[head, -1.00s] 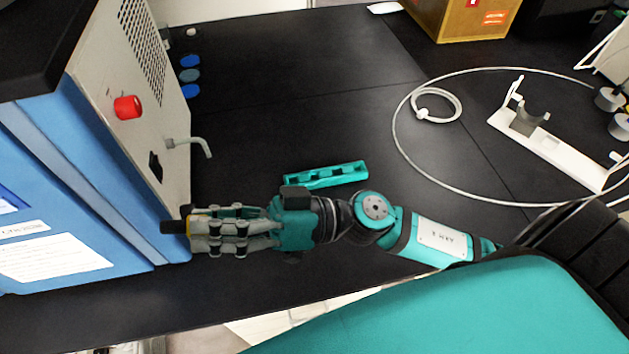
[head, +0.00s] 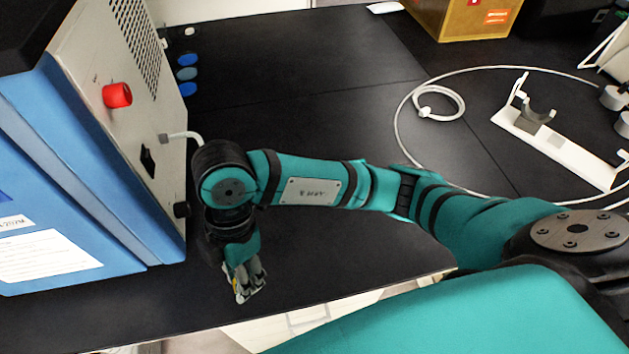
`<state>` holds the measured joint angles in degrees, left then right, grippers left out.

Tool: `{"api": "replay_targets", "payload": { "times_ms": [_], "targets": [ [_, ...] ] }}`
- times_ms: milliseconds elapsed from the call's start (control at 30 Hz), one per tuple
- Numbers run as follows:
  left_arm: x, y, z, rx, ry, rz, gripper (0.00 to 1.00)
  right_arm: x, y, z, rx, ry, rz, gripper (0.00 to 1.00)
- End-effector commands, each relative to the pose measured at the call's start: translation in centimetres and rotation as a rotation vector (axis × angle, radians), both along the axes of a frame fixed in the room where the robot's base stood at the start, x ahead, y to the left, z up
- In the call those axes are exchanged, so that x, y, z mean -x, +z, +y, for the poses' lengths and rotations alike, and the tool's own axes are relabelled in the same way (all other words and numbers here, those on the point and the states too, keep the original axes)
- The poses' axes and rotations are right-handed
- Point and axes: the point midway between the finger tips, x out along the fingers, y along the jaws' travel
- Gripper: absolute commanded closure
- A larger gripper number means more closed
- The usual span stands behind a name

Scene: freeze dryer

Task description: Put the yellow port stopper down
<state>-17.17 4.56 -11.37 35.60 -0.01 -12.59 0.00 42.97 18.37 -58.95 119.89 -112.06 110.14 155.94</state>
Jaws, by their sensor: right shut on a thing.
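My right gripper (head: 244,294) points down over the black bench near its front edge, just right of the blue freeze dryer (head: 95,190). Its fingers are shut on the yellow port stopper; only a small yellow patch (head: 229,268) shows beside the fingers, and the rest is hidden. I cannot tell whether the stopper touches the bench. A black port (head: 181,210) sticks out of the dryer's side panel, left of my wrist. My left gripper is not in view.
A red knob (head: 117,95) and a bent white tube (head: 183,136) stick out of the dryer's side. Blue caps (head: 187,74) lie behind. A white stand (head: 560,148) and looped hose (head: 440,103) are at the right. The bench (head: 310,240) is clear right of the gripper.

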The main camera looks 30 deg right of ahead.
Motion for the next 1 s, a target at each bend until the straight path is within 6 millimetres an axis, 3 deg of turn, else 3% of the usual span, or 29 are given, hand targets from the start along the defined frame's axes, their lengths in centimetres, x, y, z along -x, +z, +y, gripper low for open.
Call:
{"api": "replay_targets", "payload": {
  "times_ms": [33, 133, 300, 400, 667, 1000],
  "targets": [
    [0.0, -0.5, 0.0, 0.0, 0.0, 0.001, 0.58, -1.2, -1.5, -1.7, 0.042, -0.059, -0.039, 1.0],
    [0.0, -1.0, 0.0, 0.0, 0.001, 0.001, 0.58, -4.2, -3.0, -4.8, 0.108, -0.199, -0.102, 1.0],
    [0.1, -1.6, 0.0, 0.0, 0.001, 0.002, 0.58, -8.5, -3.5, -9.4, 0.188, -0.422, -0.148, 1.0],
    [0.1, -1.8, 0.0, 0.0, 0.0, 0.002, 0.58, -10.1, -3.2, -11.3, 0.216, -0.512, -0.155, 1.0],
    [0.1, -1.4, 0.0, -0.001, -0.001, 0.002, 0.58, -12.5, -2.8, -14.2, 0.241, -0.595, -0.155, 1.0],
    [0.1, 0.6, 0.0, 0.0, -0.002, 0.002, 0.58, -18.0, -3.4, -21.2, 0.24, -0.595, -0.153, 1.0]
  ]
}}
